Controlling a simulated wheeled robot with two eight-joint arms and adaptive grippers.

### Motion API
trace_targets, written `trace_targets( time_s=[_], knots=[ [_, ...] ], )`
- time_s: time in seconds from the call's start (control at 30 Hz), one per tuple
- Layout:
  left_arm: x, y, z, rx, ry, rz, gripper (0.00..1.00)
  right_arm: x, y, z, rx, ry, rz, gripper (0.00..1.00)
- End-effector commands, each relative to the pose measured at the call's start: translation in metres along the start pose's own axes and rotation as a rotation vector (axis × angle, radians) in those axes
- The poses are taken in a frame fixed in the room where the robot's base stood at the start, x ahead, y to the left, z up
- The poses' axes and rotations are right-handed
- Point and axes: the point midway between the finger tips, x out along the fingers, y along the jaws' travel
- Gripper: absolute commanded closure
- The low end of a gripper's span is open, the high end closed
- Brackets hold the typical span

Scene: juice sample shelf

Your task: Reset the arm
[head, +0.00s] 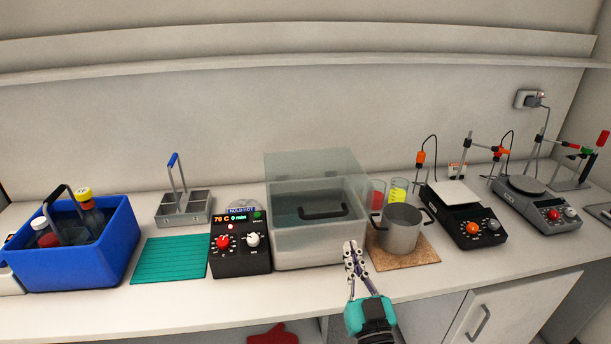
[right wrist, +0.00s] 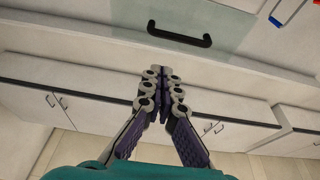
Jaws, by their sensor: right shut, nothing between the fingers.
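My right gripper (head: 351,250) is shut and empty. In the head view it points up in front of the bench, between the clear water bath and the metal pot. The right wrist view shows its fingertips (right wrist: 163,72) together with nothing between them. My left gripper is not in view.
A clear-lidded water bath (head: 300,246) stands mid-bench, with a metal pot (head: 400,238) on a brown mat to its right. A blue bin (head: 118,240) with bottles stands at the left. Two hotplates (head: 466,238) (head: 536,208) stand at the right. The teal mat (head: 168,258) is bare.

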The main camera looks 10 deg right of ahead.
Motion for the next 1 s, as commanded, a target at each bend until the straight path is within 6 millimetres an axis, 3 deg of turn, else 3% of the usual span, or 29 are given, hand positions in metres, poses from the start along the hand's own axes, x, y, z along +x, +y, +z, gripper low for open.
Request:
trace_targets(
  time_s=[0.07, 0.23, 0.33, 0.43, 0.6, 0.7, 1.0],
  knots=[
    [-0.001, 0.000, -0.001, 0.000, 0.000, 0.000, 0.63, 0.002, 0.000, 0.010, 0.000, -0.060, -0.002, 1.00],
    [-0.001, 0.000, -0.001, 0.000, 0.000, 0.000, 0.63, -0.006, -0.001, 0.065, 0.000, -0.405, -0.007, 1.00],
    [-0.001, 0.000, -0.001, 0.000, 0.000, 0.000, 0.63, -0.034, 0.000, 0.097, 0.000, -0.665, -0.007, 1.00],
    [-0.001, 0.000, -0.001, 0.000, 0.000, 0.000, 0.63, -0.074, 0.001, 0.115, 0.000, -0.898, -0.004, 1.00],
    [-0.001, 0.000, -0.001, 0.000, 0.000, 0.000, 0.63, -0.133, 0.003, 0.123, 0.000, -1.166, 0.003, 1.00],
    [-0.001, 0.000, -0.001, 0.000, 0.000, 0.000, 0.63, -0.150, 0.004, 0.122, 0.001, -1.235, 0.005, 1.00],
    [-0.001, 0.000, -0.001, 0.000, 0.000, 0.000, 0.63, -0.153, 0.004, 0.122, 0.001, -1.251, 0.005, 1.00]
  ],
)
